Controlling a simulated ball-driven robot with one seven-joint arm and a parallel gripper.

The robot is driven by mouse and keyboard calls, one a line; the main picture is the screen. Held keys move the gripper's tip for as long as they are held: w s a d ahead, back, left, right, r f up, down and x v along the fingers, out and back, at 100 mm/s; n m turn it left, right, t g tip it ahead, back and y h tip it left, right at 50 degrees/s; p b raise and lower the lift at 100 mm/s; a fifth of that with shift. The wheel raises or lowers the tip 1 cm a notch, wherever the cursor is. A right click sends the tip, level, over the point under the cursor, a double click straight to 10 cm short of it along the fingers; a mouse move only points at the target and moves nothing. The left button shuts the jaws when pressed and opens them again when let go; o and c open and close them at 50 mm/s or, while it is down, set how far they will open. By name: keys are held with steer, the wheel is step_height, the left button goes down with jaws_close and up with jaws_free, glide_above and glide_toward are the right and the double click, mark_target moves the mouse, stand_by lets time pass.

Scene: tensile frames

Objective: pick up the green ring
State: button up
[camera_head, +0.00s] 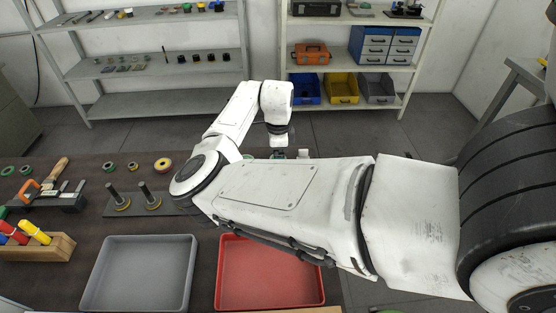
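Several small green rings lie at the back left of the dark workbench. One green ring (109,166) lies beside a small yellow-ringed piece. Another green ring (26,169) and one more (8,170) lie near the left edge. I cannot tell which one the task means. My white arm crosses the middle of the view and bends down at the bench's far edge. My gripper (279,152) is there, well to the right of these rings. My own forearm hides most of it, so its fingers do not show clearly. A small greenish patch shows beside it, too hidden to identify.
A yellow ring (163,165) lies on the bench behind a plate with two upright pegs (151,196). A grey tray (141,273) and a red tray (268,275) stand in front. A wooden tool block (38,247) is at left. Shelves (150,65) stand behind the bench.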

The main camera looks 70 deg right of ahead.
steer(key=shift+f, duration=0.1)
steer(key=shift+c, duration=0.2)
steer(key=c, duration=1.2)
